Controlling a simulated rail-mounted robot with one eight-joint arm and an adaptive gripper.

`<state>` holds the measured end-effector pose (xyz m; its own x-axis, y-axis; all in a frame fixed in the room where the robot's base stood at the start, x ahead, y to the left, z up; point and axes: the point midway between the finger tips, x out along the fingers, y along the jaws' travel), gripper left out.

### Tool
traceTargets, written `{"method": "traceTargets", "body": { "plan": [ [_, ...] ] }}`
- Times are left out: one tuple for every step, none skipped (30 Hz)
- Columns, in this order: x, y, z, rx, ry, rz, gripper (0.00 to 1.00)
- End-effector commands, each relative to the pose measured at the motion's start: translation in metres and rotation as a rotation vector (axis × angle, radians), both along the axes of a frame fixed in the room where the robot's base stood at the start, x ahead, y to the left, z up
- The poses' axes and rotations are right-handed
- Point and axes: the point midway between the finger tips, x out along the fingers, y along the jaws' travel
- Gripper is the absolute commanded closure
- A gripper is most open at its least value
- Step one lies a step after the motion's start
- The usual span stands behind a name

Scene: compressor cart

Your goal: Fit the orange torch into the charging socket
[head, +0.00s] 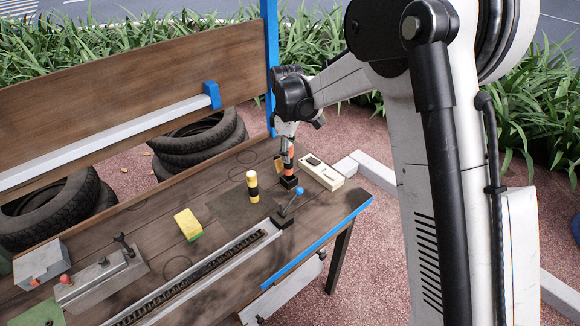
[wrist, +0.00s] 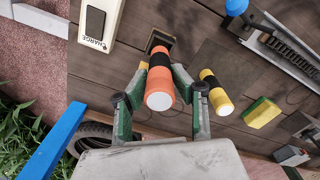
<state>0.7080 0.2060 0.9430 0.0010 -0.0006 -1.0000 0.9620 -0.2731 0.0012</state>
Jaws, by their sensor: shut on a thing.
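The orange torch (wrist: 160,88) has a black middle band and a pale round end that faces the wrist camera. My gripper (wrist: 161,78) is shut on it, one finger on each side. In the head view the torch (head: 288,163) stands about upright under my gripper (head: 287,143). Its lower end is at the dark square socket (head: 291,183), also in the wrist view (wrist: 171,41). I cannot tell how far into the socket it is. A cream box (wrist: 97,20) marked CHARGE lies beside the socket, also in the head view (head: 322,172).
A yellow and black torch (head: 252,187) stands on a dark mat (head: 228,206) nearby. A yellow-green sponge (head: 188,225), a blue-handled lever (head: 291,203) on a long rail and a grey box (head: 41,262) are also on the wooden bench. The bench has a blue edge (head: 318,240).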

Motion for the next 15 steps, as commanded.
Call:
{"method": "traceTargets", "body": {
  "plan": [
    [0.0,0.0,-0.005,0.0,0.0,0.0,1.0],
    [0.0,0.0,-0.008,0.0,0.0,0.0,1.0],
    [0.0,0.0,-0.01,0.0,0.0,0.0,1.0],
    [0.0,0.0,-0.011,0.0,0.0,0.0,1.0],
    [0.0,0.0,-0.013,0.0,0.0,-0.001,1.0],
    [0.0,0.0,-0.016,0.0,0.0,-0.001,1.0],
    [0.0,0.0,-0.018,0.0,0.0,-0.001,1.0],
    [0.0,0.0,-0.021,0.0,0.0,-0.001,1.0],
    [0.0,0.0,-0.026,0.0,0.0,-0.001,1.0],
    [0.0,0.0,-0.03,0.0,0.0,-0.001,1.0],
    [0.0,0.0,-0.035,0.0,0.0,-0.001,1.0],
    [0.0,0.0,-0.04,0.0,0.0,-0.001,1.0],
    [0.0,0.0,-0.044,0.0,0.0,-0.001,1.0],
    [0.0,0.0,-0.046,0.0,0.0,-0.001,1.0],
    [0.0,0.0,-0.048,0.0,0.0,-0.001,1.0]
  ]
}}
